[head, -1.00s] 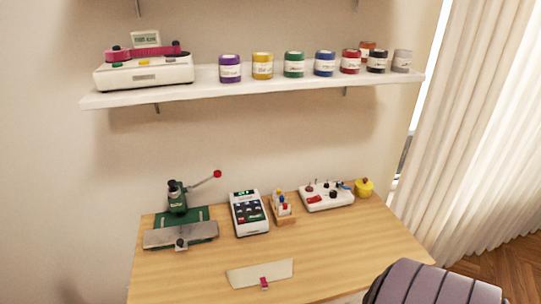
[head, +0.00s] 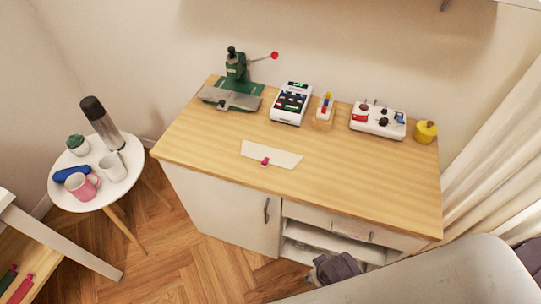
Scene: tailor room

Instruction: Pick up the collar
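The collar (head: 282,157), as far as I can tell, is the flat cream-white strip lying on the wooden table top, left of its middle and near its front edge. A small pink clip-like piece (head: 265,161) sits at its front edge.
On the table (head: 370,185) stand a green press (head: 237,70), a calculator-like device (head: 291,103), a small holder (head: 324,111), a white control box (head: 378,120) and a yellow pot (head: 425,132). A round side table (head: 62,196) with mugs is left. A grey surface (head: 430,278) fills the lower right.

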